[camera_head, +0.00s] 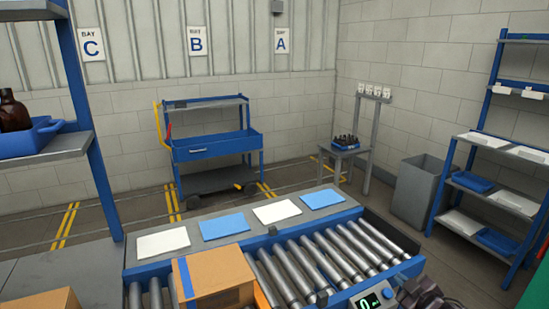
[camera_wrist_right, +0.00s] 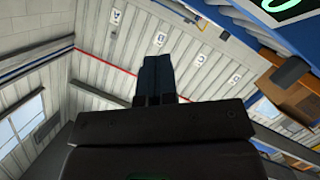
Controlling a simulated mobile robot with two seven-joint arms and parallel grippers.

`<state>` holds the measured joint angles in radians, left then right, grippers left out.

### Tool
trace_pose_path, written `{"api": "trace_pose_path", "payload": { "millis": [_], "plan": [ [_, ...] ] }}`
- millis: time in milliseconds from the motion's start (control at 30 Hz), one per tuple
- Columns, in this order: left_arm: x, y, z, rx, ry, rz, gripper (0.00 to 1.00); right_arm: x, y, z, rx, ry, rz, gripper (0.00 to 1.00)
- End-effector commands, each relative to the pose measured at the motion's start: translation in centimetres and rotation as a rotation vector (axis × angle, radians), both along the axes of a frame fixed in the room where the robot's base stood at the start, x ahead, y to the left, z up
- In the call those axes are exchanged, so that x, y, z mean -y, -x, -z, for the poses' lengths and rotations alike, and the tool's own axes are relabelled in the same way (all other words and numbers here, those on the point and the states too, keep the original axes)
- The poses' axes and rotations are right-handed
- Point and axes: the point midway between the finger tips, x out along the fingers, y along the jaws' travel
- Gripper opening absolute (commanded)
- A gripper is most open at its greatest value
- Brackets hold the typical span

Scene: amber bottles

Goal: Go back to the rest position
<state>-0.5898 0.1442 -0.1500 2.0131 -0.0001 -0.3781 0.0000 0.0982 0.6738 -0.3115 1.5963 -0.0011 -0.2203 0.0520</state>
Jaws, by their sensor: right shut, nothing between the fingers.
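My right gripper (camera_wrist_right: 158,78) is shut and empty in the right wrist view, its two dark fingers together, pointing up toward the wall. In the head view part of my right arm or gripper (camera_head: 425,296) shows at the bottom right edge, beside the conveyor's display. My left gripper is in neither view. An amber bottle (camera_head: 13,112) stands in a blue tray (camera_head: 40,138) on the left shelf, partly cut off by the frame edge.
A roller conveyor (camera_head: 310,262) with a cardboard box (camera_head: 212,280) is in front. White and blue sheets (camera_head: 277,211) lie along its far edge. A blue cart (camera_head: 212,146), a grey bin (camera_head: 417,192) and a right-hand shelf (camera_head: 480,187) stand beyond. The floor near the back wall is mostly free.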

Motion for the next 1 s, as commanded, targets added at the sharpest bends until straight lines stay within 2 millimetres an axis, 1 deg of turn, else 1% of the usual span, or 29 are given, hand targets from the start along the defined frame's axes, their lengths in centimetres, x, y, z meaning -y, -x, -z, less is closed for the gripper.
{"api": "trace_pose_path", "payload": {
  "millis": [33,100,267,367,433,600,700,800,900,1000],
  "plan": [
    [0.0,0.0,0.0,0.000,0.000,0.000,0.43,-1.5,0.6,-0.2,0.003,-0.025,-0.004,0.00],
    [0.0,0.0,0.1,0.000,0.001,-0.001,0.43,-3.1,2.0,0.2,-0.008,-0.063,0.005,0.00],
    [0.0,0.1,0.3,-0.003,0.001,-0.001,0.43,-5.7,5.9,1.7,-0.044,-0.152,0.036,0.00],
    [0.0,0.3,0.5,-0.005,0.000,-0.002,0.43,-7.1,9.0,2.9,-0.077,-0.216,0.070,0.00],
    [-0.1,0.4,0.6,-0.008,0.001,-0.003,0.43,-7.9,11.4,3.8,-0.103,-0.265,0.102,0.00],
    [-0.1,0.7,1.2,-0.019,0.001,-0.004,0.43,-9.0,17.8,6.0,-0.174,-0.381,0.205,0.00],
    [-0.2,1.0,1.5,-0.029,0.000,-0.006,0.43,-9.2,21.3,7.3,-0.214,-0.435,0.268,0.00],
    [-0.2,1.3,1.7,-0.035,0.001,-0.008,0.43,-9.3,24.2,8.7,-0.254,-0.469,0.323,0.00],
    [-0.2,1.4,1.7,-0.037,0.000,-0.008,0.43,-9.3,26.4,10.0,-0.291,-0.484,0.357,0.00],
    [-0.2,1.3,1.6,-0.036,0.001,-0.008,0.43,-9.3,27.5,10.6,-0.310,-0.487,0.372,0.00]
  ]
}}
